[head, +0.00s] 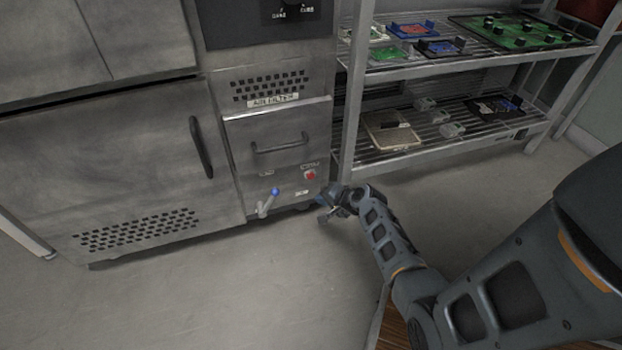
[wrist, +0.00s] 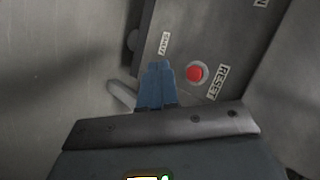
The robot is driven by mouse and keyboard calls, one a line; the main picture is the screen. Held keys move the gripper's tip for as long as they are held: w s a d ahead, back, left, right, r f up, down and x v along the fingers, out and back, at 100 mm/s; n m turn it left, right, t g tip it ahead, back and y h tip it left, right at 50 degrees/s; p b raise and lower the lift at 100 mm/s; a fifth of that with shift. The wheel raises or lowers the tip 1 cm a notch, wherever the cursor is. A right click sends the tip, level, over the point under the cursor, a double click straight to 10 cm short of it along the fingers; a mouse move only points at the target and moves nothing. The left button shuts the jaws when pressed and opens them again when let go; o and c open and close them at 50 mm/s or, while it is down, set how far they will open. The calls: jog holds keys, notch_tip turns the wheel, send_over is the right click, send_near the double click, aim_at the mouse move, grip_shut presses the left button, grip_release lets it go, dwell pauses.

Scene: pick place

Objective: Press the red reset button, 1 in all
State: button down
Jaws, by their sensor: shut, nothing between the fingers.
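The red reset button (head: 310,174) sits low on the front of a grey metal cabinet, near its right edge. In the wrist view the red button (wrist: 195,72) shows just right of my fingertips, with a RESET label (wrist: 217,83) beside it. My gripper (head: 330,208) is in front of the cabinet's lower right corner, below and to the right of the button. In the wrist view my gripper's blue fingers (wrist: 156,70) are together and empty. The fingertips do not cover the button, and I cannot tell how far they are from the panel.
A lever with a blue knob (head: 275,191) sticks out left of the button. A drawer handle (head: 280,144) is above it. A metal shelf rack (head: 357,100) with circuit boards stands to the right. The floor (head: 200,290) in front is clear.

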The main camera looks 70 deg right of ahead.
jog(key=w+d+b, duration=0.1)
jog(key=w+d, duration=0.3)
jog(key=shift+d+b, duration=0.3)
jog(key=shift+b, duration=0.1)
dwell(1.9)
jog(key=shift+w+d, duration=0.25)
jog(key=shift+d, duration=0.05)
jog(key=shift+w+d, duration=0.25)
jog(key=shift+d, duration=0.1)
dwell(0.7)
dwell(0.4)
jog(key=shift+s+a, duration=0.55)
jog(key=shift+a, duration=0.1)
jog(key=shift+s+a+p, duration=1.15)
jog(key=shift+s+a, duration=0.45)
jog(key=shift+a, duration=0.3)
